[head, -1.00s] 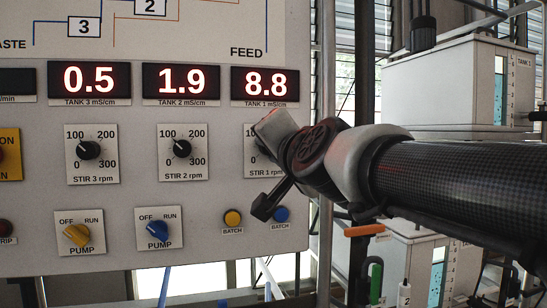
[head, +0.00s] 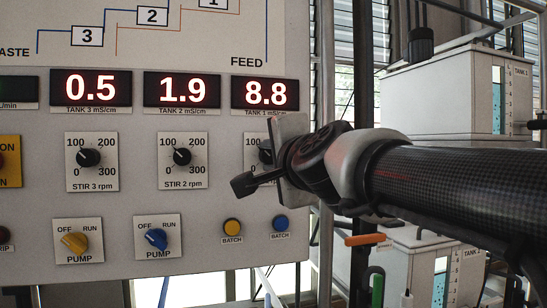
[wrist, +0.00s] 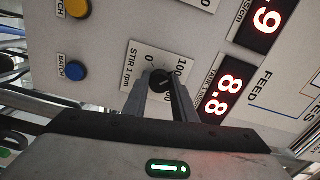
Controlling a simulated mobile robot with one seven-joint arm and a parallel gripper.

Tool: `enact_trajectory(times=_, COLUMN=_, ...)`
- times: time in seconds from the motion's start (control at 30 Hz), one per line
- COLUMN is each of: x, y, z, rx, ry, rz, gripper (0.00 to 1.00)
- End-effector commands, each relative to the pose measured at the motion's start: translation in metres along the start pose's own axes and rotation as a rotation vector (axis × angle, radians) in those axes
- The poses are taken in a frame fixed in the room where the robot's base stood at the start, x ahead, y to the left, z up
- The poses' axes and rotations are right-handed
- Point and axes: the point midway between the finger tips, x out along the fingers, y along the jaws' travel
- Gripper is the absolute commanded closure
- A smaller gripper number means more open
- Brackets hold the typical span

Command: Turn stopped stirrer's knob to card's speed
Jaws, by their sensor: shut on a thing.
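The STIR 1 knob (wrist: 160,79) is a black dial on a white plate (wrist: 140,57) marked 0 to 300 rpm. It also shows in part in the head view (head: 265,156), behind my gripper. My gripper (wrist: 162,86) is shut on this knob, one finger on each side. Its pointer is too small to read surely. The STIR 2 knob (head: 182,156) and STIR 3 knob (head: 89,158) stand free to the left, both pointing to the upper left, near 100. No card and no stirrer can be made out.
Red displays read 0.5 (head: 90,88), 1.9 (head: 182,90) and 8.8 (head: 265,94) above the knobs. Below are a yellow pump switch (head: 75,241), a blue pump switch (head: 156,239) and two batch buttons (head: 232,226). Tanks (head: 450,90) stand at the right.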

Motion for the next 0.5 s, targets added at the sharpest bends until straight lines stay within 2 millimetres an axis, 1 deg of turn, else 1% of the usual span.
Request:
enact_trajectory(times=0.3, x=0.0001, y=0.0007, z=0.0007, rx=0.001, ry=-0.002, rz=0.001, gripper=0.98)
enact_trajectory(times=0.33, x=0.0001, y=0.0007, z=0.0007, rx=0.0, ry=-0.002, rz=0.001, gripper=0.74)
enact_trajectory(times=0.43, x=0.0001, y=0.0006, z=0.0006, rx=0.0, ry=-0.001, rz=0.001, gripper=0.57)
enact_trajectory(times=0.5, x=0.0001, y=0.0005, z=0.0005, rx=0.0, ry=-0.001, rz=0.001, gripper=0.57)
